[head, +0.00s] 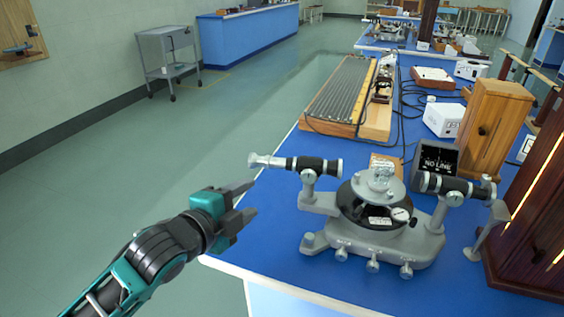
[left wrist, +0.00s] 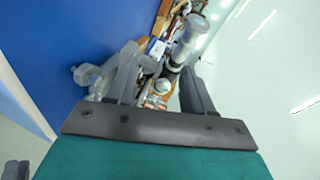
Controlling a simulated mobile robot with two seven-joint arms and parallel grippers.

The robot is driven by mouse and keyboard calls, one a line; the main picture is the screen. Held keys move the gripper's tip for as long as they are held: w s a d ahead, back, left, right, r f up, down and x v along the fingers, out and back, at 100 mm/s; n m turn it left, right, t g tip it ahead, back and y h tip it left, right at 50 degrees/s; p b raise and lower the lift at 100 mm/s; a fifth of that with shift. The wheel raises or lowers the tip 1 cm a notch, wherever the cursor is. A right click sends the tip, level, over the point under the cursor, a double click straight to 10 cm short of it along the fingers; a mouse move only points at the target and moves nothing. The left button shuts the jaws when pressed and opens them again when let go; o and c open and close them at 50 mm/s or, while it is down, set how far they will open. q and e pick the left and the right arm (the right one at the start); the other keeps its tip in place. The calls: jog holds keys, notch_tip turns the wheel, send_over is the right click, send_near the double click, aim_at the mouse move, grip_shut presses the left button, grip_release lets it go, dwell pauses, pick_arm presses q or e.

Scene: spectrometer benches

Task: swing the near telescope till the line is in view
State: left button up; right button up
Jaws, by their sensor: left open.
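The spectrometer (head: 372,215) stands on the blue bench top, with a grey base and a round central table. Its near telescope (head: 296,163), a black and silver tube, points left over the bench edge. A second tube (head: 455,187) is on its right side. A small dark display (head: 434,164) behind it reads "NO LINE". My left gripper (head: 247,204) is open and empty, left of the telescope's silver end and apart from it. In the left wrist view the telescope (left wrist: 186,42) shows beyond the open fingers (left wrist: 158,85).
A long ribbed wooden box (head: 345,95) lies farther back on the bench. A wooden cabinet (head: 494,125) and a white box (head: 443,120) stand behind the spectrometer. A dark tall case (head: 530,230) blocks the right. The floor (head: 215,130) left of the bench is clear.

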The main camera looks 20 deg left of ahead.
aim_at(275, 166)
pick_arm(q)
jog(key=w, duration=0.4)
jog(key=w+d+m, duration=0.1)
jog(key=w, duration=0.4)
jog(key=w+d+m+t, duration=0.1)
jog(key=w, duration=0.4)
jog(key=shift+d+r+h+b, duration=0.25)
jog(key=shift+r+h+b, duration=0.05)
jog(key=shift+r+h, duration=0.1)
grip_shut()
